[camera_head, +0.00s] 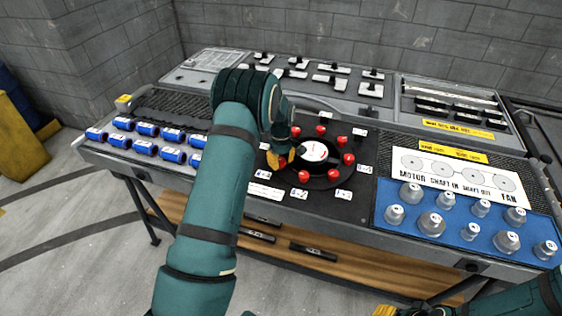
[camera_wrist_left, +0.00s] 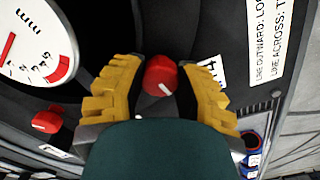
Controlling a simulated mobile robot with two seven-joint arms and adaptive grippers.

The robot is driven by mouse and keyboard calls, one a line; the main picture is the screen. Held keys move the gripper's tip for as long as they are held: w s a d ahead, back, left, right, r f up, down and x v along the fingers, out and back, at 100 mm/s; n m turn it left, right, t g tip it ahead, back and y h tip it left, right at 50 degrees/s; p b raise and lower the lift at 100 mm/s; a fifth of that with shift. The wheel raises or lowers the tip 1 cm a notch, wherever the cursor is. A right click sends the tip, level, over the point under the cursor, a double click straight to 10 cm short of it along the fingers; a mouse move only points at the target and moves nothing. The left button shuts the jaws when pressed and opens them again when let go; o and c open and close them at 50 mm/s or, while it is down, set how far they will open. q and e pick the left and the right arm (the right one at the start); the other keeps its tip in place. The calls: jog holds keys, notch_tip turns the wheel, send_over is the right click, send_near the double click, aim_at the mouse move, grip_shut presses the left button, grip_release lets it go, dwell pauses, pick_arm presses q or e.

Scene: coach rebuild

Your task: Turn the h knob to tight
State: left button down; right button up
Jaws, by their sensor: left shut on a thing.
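A red knob (camera_wrist_left: 160,76) with a white line sits between the yellow fingers of my left gripper (camera_wrist_left: 158,92) in the left wrist view. The fingers close on it from both sides. The line slants, its lower end toward the right. A white label (camera_wrist_left: 212,72) beside it is partly hidden by a finger, so its letter is unclear. In the head view my left gripper (camera_head: 283,157) is at the left side of the white dial (camera_head: 315,152), hiding this knob. My right gripper (camera_head: 398,311) shows only in part at the bottom edge; its jaw state is unclear.
Several other red knobs ring the dial, one at its right (camera_head: 349,159). A line-reading sign (camera_wrist_left: 262,35) is beside the ring. Blue-and-white cylinders (camera_head: 172,134) are at left, grey metal parts on a blue mat (camera_head: 462,240) at right. A grey wall stands behind.

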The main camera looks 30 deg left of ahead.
aim_at(281, 160)
pick_arm(q)
jog(key=m, duration=0.5)
jog(key=shift+f+m, duration=0.1)
jog(key=shift+m, duration=0.2)
jog(key=m+b, duration=0.1)
jog(key=m, duration=0.4)
dwell(0.4)
jog(key=c, duration=0.6)
grip_release()
notch_tip(281, 160, up, 12)
jog(key=shift+r, duration=0.1)
